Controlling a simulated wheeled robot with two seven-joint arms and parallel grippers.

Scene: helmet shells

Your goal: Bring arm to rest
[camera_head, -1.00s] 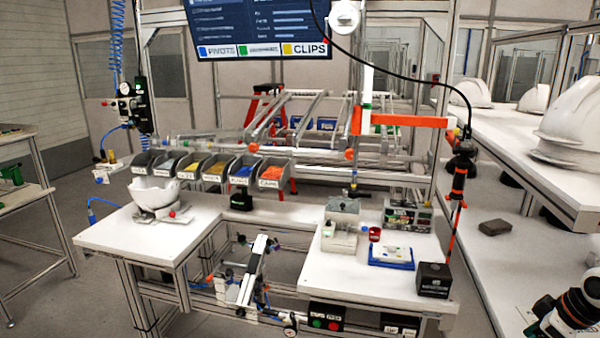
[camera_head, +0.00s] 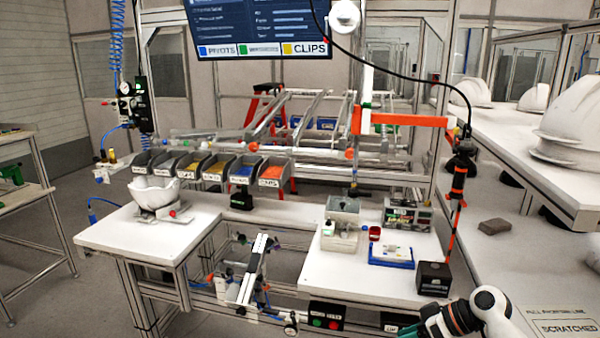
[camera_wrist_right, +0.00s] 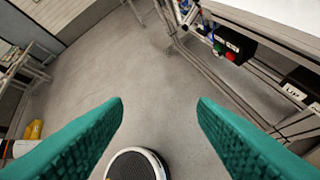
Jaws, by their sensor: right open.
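My right gripper (camera_head: 424,326) shows at the bottom edge of the head view, in front of the right worktable. Its dark green fingers point left, and my white wrist is behind them. In the right wrist view, my right gripper (camera_wrist_right: 160,101) is open, its two green fingers wide apart. Only grey floor (camera_wrist_right: 150,75) shows between the fingertips, so it is empty. My left gripper and arm are not in view.
The right worktable (camera_head: 330,272) has a black box (camera_head: 434,278) and a blue tray (camera_head: 391,258) on it. Its control box with red and green buttons (camera_wrist_right: 233,50) is beyond the fingers. A white helmet shell (camera_head: 156,196) rests on the left worktable (camera_head: 112,236).

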